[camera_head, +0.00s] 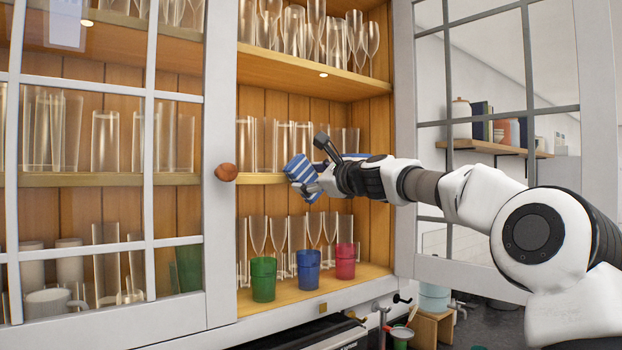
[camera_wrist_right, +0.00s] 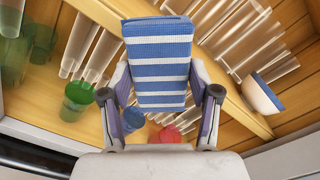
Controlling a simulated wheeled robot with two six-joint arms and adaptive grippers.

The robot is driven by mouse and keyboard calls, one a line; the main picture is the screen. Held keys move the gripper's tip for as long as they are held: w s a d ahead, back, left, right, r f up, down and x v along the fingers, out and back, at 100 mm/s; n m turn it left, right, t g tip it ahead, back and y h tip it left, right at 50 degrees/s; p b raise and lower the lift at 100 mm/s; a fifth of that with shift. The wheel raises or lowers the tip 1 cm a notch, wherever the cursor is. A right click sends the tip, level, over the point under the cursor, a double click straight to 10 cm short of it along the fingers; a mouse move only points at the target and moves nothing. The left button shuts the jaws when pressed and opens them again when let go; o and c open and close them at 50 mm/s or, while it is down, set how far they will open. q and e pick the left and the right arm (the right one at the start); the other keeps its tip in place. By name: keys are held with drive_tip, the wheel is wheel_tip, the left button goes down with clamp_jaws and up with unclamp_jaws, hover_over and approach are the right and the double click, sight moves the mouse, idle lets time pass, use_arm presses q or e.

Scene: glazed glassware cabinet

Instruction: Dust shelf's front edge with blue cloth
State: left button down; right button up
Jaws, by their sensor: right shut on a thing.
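The blue cloth (camera_head: 300,168) has white stripes and is folded into a pad. My right gripper (camera_head: 308,186) is shut on it. The cloth is at the front of the middle shelf (camera_head: 255,179), over its front edge in the head view; I cannot tell whether it touches. In the right wrist view the cloth (camera_wrist_right: 160,60) stands out between the two fingers, and the shelf's wooden edge (camera_wrist_right: 236,104) runs from behind it to the lower right. The cloth and gripper hide part of the shelf edge. My left gripper is not in view.
Clear glasses (camera_head: 262,135) stand on the middle shelf. Below are stemmed glasses and a green cup (camera_head: 263,279), a blue cup (camera_head: 308,270) and a red cup (camera_head: 345,261). The left glazed door (camera_head: 218,120) and right glazed door (camera_head: 403,150) flank the opening. A bowl (camera_wrist_right: 258,92) shows near the shelf edge.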

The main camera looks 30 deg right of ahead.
drive_tip(key=shift+w+a+p, duration=0.1)
drive_tip(key=shift+w+p, duration=0.6)
drive_tip(key=shift+w, duration=0.55)
